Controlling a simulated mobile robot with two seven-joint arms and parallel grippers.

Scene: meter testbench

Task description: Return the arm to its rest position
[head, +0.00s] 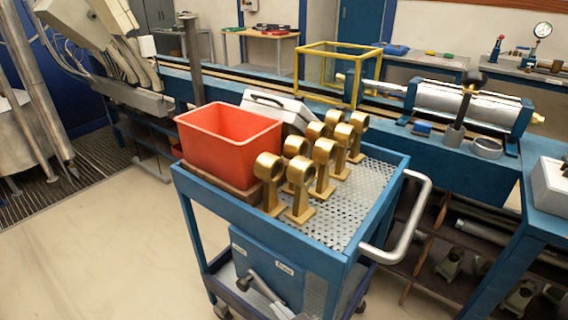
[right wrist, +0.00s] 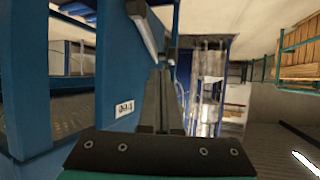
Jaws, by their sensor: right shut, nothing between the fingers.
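In the right wrist view the fingers of my right gripper (right wrist: 160,72) are together and empty. The blue cart panel with a white label (right wrist: 124,108) is just left of them there. I cannot tell whether they touch it. My left gripper is in neither view.
The blue cart (head: 330,250) carries a red bin (head: 228,140), several brass ring stands (head: 300,190) and a grey case (head: 275,108). Its silver handle (head: 415,220) sticks out right. A blue bench (head: 480,165) stands behind. Open floor (head: 100,240) lies left of the cart.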

